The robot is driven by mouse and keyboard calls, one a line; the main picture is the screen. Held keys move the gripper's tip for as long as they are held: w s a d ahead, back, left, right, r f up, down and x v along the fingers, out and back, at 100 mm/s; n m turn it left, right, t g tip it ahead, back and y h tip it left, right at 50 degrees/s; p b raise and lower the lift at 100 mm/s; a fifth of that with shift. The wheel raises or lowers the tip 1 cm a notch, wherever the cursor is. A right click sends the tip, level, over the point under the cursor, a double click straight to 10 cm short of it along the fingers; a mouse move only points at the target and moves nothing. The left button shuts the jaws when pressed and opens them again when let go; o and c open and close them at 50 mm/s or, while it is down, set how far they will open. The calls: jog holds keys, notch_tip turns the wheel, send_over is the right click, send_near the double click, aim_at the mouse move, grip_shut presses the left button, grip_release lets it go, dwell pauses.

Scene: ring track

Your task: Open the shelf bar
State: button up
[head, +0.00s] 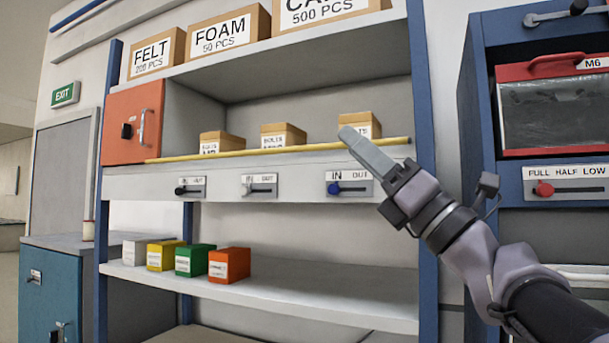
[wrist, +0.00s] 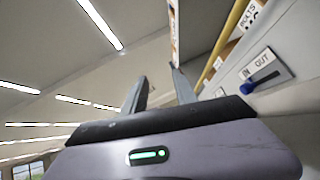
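The yellow shelf bar (head: 280,150) runs across the front of the middle shelf, in front of several small cardboard boxes. In the wrist view the bar (wrist: 226,40) shows at the upper right. My gripper (head: 368,150) is in front of the bar's right part, and its fingers overlap the bar in the head view. I cannot tell whether they touch it. In the wrist view the two fingers stand apart with nothing between them. Below the bar are three IN/OUT sliders with a black knob (head: 181,190), a white knob (head: 247,189) and a blue knob (head: 334,188).
An orange cabinet door (head: 132,123) closes the shelf's left end. Colored boxes (head: 195,260) stand on the lower shelf (head: 300,293). A blue cabinet with a red-framed bin (head: 555,105) and a red-knob slider (head: 544,189) stands at the right. The lower shelf's right part is clear.

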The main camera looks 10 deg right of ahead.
jog(key=v, duration=0.5)
jog(key=shift+s+d+f, duration=0.15)
jog(key=shift+d+f, duration=0.05)
jog(key=shift+f, duration=0.05)
jog(key=shift+m, duration=0.3)
jog(key=w+d+f+m+t+h, duration=0.2)
jog(key=f+m+h, duration=0.2)
jog(key=m+h, duration=0.75)
jog(key=w+d+f+m+t+h, duration=0.1)
jog(key=w+d+f+m+h, duration=0.15)
jog(key=m+h, duration=0.85)
notch_tip(320, 180, down, 18)
jog(key=s+a+m+g+y, duration=0.25)
jog(key=m+g, duration=0.45)
jog(key=m, duration=0.6)
jog(key=s+a+f+m+g+y, duration=0.2)
jog(key=s+a+f+m+g, duration=0.2)
jog(key=s+f, duration=0.5)
jog(key=s+a+f+m+g+y, duration=0.3)
jog(key=s+a+f+g, duration=0.3)
jog(key=f, duration=0.9)
jog(key=s+a+m, duration=0.1)
jog(key=s+a, duration=0.1)
jog(key=s, duration=0.1)
jog(key=shift+s+a+f+g, duration=0.2)
jog(key=shift+s+g, duration=0.05)
jog(key=shift+g, duration=0.15)
